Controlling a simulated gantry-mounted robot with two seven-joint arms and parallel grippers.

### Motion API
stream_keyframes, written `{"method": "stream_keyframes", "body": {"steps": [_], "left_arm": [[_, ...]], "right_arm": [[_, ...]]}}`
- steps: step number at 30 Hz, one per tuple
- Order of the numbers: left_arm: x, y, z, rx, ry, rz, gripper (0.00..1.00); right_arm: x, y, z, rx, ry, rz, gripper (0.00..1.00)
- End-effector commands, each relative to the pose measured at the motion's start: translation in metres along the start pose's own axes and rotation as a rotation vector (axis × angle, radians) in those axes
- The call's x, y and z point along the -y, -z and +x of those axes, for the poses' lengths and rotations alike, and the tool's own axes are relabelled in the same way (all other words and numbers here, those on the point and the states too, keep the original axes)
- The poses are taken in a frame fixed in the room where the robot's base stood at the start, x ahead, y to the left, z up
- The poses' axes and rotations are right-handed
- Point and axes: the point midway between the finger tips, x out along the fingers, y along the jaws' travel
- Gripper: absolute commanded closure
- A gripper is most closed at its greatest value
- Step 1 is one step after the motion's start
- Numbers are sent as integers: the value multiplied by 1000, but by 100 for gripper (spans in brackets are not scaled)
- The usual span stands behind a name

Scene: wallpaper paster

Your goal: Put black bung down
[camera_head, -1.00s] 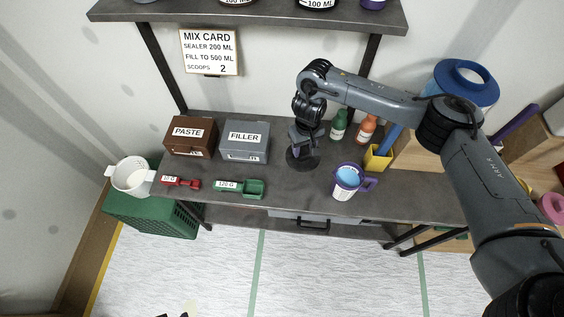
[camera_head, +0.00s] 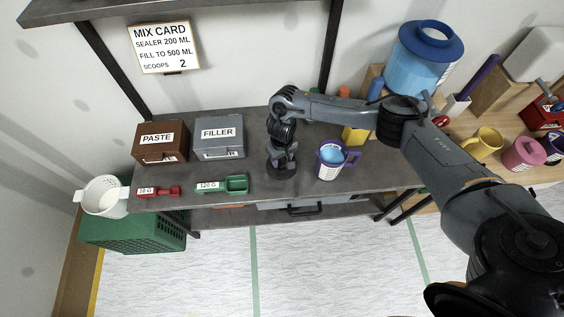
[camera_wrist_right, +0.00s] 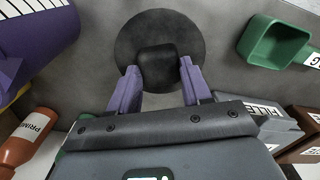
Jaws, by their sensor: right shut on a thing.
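The black bung (camera_head: 281,173) is a wide dark disc with a block-shaped knob. My right gripper (camera_head: 281,157) points down over the worktop (camera_head: 205,172) and is shut on the knob. In the right wrist view the purple fingers (camera_wrist_right: 159,68) stand on either side of the knob, and the disc (camera_wrist_right: 160,25) spreads out beyond it. The disc lies flat, at or very close to the worktop; I cannot tell whether it touches. It is between the green scoop and the purple mug. My left gripper is not in view.
The green scoop (camera_head: 236,184) is left of the bung and the purple mug (camera_head: 329,171) right of it. The FILLER box (camera_head: 218,150) and PASTE box (camera_head: 160,155) stand behind left. A yellow container (camera_head: 355,135) is behind right. The worktop's front edge is near.

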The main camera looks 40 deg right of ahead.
Motion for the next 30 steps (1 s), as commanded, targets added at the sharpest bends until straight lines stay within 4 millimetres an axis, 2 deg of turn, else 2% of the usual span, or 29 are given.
{"method": "stream_keyframes", "body": {"steps": [10, 23, 24, 28, 30], "left_arm": [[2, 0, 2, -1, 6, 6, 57], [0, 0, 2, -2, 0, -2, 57], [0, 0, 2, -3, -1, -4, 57], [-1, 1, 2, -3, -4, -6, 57], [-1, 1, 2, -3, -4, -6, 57]], "right_arm": [[0, 0, 34, 0, -1, 1, 88], [0, 0, 40, -1, 0, 0, 88], [0, 0, 40, -2, 0, 0, 47], [0, 0, 39, -1, 0, 0, 27], [0, 0, 39, -1, 0, 0, 26]]}}
